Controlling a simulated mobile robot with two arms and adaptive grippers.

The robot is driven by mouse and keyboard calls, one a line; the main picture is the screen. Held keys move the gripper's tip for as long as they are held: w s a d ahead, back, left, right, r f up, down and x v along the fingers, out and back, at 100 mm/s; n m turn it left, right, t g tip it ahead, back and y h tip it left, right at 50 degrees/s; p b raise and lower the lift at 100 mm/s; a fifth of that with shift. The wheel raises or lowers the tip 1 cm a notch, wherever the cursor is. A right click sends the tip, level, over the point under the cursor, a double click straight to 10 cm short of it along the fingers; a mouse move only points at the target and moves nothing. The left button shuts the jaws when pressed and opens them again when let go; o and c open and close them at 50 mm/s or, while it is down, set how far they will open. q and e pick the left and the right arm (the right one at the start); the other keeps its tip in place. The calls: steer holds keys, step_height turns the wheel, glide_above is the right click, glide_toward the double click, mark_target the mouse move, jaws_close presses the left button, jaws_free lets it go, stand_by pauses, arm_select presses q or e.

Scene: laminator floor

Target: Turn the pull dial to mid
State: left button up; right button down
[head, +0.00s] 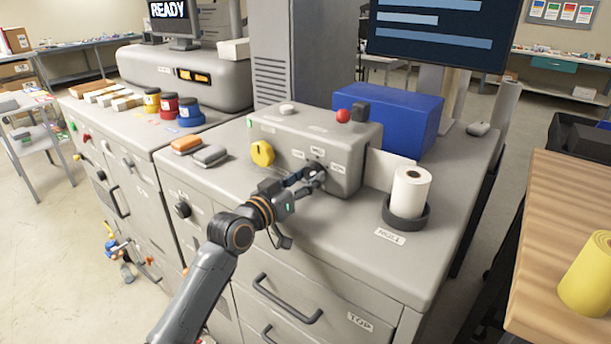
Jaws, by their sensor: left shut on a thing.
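The grey control box (348,170) stands on the grey cabinet top. A dark round dial (316,169) is on its front face, with small labels around it that are too small to read fully. My left gripper (308,180) is shut on this dial, its fingers on either side of it. The fingers partly hide the dial, and I cannot tell which mark it points to. My right gripper is not in view.
A yellow knob (262,153) sits left of the dial on the same box. A red button (343,116) is on top. A blue box (392,116) stands behind, and a white roll (411,188) in a dark holder (405,222) stands to the right. The cabinet front corner is clear.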

arm_select(q)
steer(key=n+p, duration=0.2)
steer(key=n, duration=0.2)
steer(key=shift+d+r+n, duration=0.1)
steer(key=shift+n, duration=0.2)
steer(key=shift+n+p, duration=1.45)
steer(key=shift+n, duration=1.05)
steer(key=o, duration=1.1)
steer(key=shift+o, duration=0.2)
steer(key=shift+s, duration=0.1)
steer(key=v, duration=1.2)
